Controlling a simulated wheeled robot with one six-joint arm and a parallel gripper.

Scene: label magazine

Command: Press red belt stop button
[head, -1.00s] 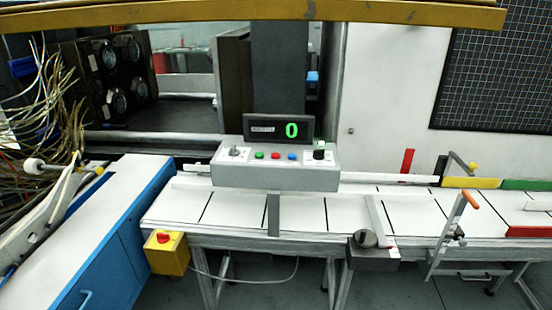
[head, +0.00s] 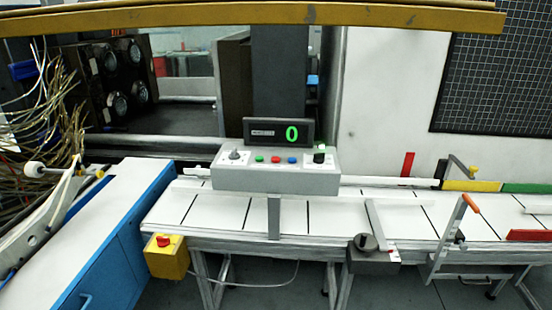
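A yellow box (head: 167,262) with a red mushroom button (head: 163,240) on top is fixed at the left front end of the white belt (head: 225,213). A grey control panel (head: 275,180) stands over the belt. It carries a small red button (head: 276,160) between a green button (head: 259,159) and a blue button (head: 292,160). Nothing touches any of these buttons. The frames do not show which red button is the belt stop. My gripper is not in view.
A display (head: 278,132) above the panel reads a green 0. A blue-sided white cabinet (head: 110,225) stands left of the belt. A bracket with an orange tip (head: 470,203) rises at the right. Loose cables (head: 45,120) hang at the far left. The space above the yellow box is clear.

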